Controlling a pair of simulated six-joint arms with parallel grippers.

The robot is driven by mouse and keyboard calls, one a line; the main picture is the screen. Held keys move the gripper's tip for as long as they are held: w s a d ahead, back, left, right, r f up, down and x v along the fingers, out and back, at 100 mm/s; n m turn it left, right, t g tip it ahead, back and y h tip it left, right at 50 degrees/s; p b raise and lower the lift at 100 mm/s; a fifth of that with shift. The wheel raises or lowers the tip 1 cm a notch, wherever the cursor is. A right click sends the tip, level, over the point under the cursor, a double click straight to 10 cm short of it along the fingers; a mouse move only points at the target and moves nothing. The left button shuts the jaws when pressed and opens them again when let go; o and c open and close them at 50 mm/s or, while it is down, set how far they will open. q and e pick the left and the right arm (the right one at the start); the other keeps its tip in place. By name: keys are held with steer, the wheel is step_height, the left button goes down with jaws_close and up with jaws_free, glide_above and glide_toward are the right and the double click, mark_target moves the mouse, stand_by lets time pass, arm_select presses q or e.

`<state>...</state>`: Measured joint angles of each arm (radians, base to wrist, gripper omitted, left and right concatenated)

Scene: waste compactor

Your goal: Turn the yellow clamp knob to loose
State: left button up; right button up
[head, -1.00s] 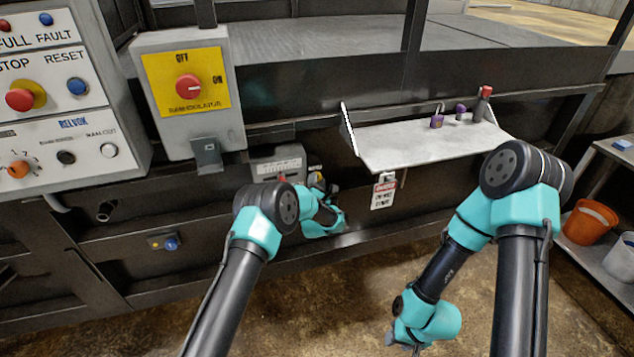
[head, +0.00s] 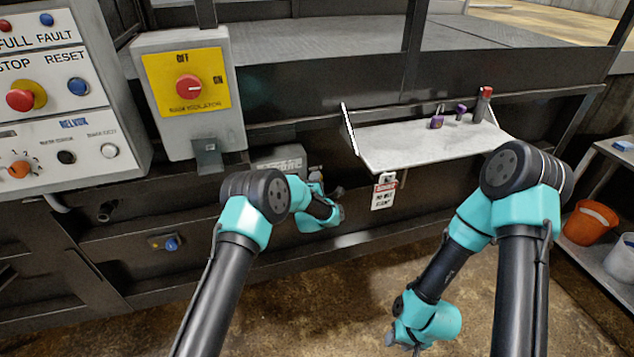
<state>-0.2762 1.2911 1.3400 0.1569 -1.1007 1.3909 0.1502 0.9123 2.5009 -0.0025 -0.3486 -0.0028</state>
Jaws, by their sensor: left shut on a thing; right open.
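My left gripper (head: 330,197) reaches the dark machine front just right of a grey box (head: 278,158), below the white shelf. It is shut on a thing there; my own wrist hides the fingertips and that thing. I cannot make out the yellow clamp knob in the head view; the area behind my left wrist is covered. My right gripper (head: 414,346) hangs low over the floor at the bottom edge, pointing down, open and apart from everything.
A grey isolator box (head: 190,140) with a red knob hangs at upper left, beside a control panel (head: 90,120). A white shelf (head: 420,148) holds a purple padlock (head: 437,121); a danger tag (head: 384,194) hangs below. An orange bucket (head: 590,222) stands at right. The floor in front is clear.

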arm_select(q)
steer(key=m+g, duration=0.1)
steer(key=m, duration=0.2)
steer(key=m+g+y, duration=0.1)
steer(key=m+g, duration=0.1)
steer(key=m, duration=0.1)
steer(key=m+g+y, duration=0.1)
steer(key=m, duration=0.2)
steer(key=shift+d+r+m, duration=0.15)
steer(key=shift+r+m, duration=0.15)
steer(key=shift+r, duration=0.05)
steer(key=shift+y, duration=0.3)
steer(key=o, duration=0.9)
steer(key=shift+s, duration=0.1)
steer(key=v, duration=1.7)
steer(key=shift+r, duration=0.35)
